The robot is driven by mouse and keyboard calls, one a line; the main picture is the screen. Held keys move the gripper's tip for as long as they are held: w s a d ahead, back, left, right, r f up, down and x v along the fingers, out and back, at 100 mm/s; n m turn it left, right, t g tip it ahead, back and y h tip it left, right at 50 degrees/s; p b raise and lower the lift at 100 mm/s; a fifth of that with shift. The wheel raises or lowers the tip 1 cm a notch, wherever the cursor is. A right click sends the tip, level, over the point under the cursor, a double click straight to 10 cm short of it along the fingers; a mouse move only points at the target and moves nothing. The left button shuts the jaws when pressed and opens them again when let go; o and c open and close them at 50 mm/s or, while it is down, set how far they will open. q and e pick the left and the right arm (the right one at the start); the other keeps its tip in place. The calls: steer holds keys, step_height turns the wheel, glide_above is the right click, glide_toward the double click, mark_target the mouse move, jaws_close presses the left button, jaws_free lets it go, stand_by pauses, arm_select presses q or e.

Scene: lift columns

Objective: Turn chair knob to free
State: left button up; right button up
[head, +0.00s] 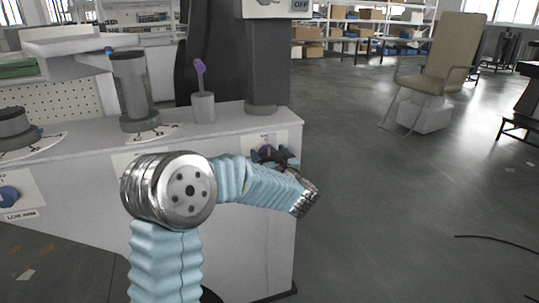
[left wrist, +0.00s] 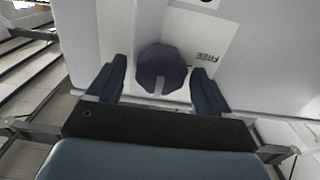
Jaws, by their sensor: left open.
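The chair knob (left wrist: 161,65) is a dark purple, many-sided knob on a white label plate in the left wrist view. A pale mark on it points toward the picture's bottom, and the word FREE (left wrist: 204,57) is printed to its right. My left gripper (left wrist: 160,67) is open, with one dark finger on each side of the knob. Gaps show between the knob and both fingers. In the head view my left gripper (head: 275,157) is at the right end of the bench front, where it hides most of the plate and the knob. My right gripper is not in view.
The white bench (head: 262,225) has another blue knob (head: 9,196) at far left, labelled LOW ARM. A cup (head: 203,107) and grey columns (head: 133,90) stand on top. A beige chair (head: 449,50) stands at back right. Open floor (head: 400,200) lies right of the bench.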

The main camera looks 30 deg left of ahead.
arm_select(q)
steer(key=shift+c, duration=0.3)
steer(key=c, duration=0.9)
steer(key=shift+f+n+b, duration=0.25)
steer(key=shift+n+b, duration=0.95)
steer(key=shift+b, duration=0.15)
steer(key=shift+c, duration=0.2)
steer(key=shift+s+a+f+n+b, duration=0.1)
steer(key=shift+n+b, duration=3.3)
steer(key=shift+n, duration=0.45)
steer(key=shift+s+a+f+n+b, duration=0.1)
steer(key=shift+n+b, duration=3.25)
steer(key=shift+n, duration=0.5)
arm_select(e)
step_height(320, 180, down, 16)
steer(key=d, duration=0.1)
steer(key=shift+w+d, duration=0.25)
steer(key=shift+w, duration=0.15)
arm_select(q)
steer(key=shift+r, duration=0.1)
steer(key=o, duration=1)
